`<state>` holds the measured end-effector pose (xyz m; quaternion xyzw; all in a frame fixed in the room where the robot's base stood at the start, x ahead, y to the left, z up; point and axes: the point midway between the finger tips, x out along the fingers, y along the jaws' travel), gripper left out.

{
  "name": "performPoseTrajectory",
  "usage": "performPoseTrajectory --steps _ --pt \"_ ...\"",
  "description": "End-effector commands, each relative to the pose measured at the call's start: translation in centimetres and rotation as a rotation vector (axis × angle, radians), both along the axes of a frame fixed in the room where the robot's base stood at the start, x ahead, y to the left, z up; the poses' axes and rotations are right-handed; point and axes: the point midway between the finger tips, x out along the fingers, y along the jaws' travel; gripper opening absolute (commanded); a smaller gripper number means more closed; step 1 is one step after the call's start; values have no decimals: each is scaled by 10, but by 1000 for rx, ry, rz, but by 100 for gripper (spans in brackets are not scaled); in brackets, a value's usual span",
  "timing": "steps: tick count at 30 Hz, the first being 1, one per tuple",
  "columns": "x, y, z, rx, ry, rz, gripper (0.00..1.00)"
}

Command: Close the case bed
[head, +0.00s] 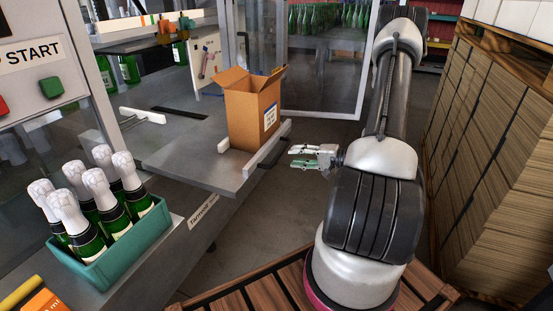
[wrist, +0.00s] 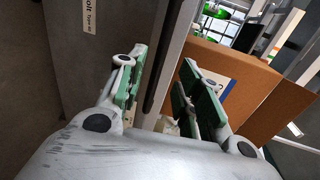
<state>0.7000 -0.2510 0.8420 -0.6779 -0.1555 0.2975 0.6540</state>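The case bed (head: 195,165) is a flat grey plate jutting out from the machine bench, with pale rails and a dark bar-like handle (head: 272,153) on its right edge. An open cardboard case (head: 252,115) stands upright on it, flaps raised. My gripper (head: 294,157) is just right of the handle, fingers pointing toward it. In the wrist view my gripper (wrist: 165,75) is open, its green-padded fingers apart. The dark handle (wrist: 156,75) shows between them, and the cardboard case (wrist: 245,85) is behind the right finger. Whether the fingers touch the handle I cannot tell.
A teal crate (head: 140,248) of foil-topped bottles stands on the bench at left. A START panel (head: 40,65) is at upper left. Stacked cartons (head: 490,150) stand on the right. A wooden pallet (head: 270,290) lies low in front. Floor shows between bed and arm.

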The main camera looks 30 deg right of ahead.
Motion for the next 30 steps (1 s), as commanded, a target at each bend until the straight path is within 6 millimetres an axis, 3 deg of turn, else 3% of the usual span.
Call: performPoseTrajectory --steps 5,16,27,30 --pt "9 9 -2 -28 -22 12 35" --pt "53 43 -14 -26 -18 13 35" --pt "60 48 -15 -26 -19 10 35" --pt "59 48 -15 -26 -19 10 19"
